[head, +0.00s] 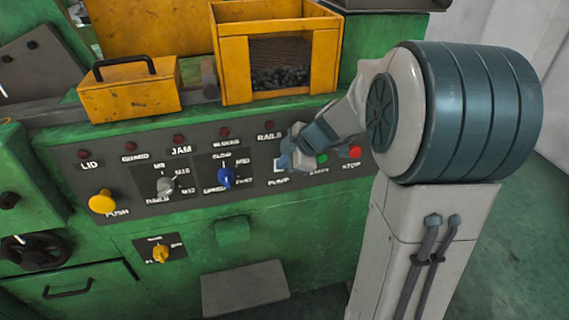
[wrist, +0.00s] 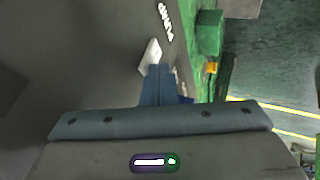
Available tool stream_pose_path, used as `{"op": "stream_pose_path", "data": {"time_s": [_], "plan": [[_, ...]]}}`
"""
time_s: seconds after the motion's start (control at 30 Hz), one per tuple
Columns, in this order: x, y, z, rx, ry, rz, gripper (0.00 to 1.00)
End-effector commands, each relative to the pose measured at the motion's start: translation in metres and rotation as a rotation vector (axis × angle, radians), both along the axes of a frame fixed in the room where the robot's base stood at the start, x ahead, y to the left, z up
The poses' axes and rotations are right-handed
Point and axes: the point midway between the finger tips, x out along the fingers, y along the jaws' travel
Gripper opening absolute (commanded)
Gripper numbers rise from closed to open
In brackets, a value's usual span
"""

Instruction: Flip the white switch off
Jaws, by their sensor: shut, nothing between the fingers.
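The white switch (wrist: 150,53) is a small white rocker on the dark control panel, seen close up in the wrist view. In the head view, the white switch (head: 277,162) shows only in part above the PUMP label, behind my gripper. My gripper (head: 286,161) is in front of it at the right part of the panel. In the wrist view the blue-grey fingers (wrist: 157,70) are shut together and empty, with their tips right at the switch's edge. I cannot tell whether they touch it or which way the rocker is tipped.
A green button (head: 322,159) and a red STOP button (head: 355,152) are just right of my gripper. A blue selector knob (head: 226,177), a grey knob (head: 166,187) and a yellow push button (head: 102,202) are to the left. A yellow bin (head: 232,70) stands above the panel.

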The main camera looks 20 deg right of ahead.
Motion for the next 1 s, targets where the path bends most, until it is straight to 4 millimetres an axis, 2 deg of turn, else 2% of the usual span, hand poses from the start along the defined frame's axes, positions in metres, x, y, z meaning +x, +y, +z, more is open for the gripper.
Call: {"op": "stream_pose_path", "data": {"time_s": [0.37, 0.7, 1.0], "plan": [[0.003, 0.000, 0.002, 0.000, 0.021, 0.000, 0.00], [0.003, 0.000, 0.016, -0.001, 0.019, 0.000, 0.00], [0.002, 0.000, 0.017, 0.000, 0.021, 0.000, 0.00]]}}
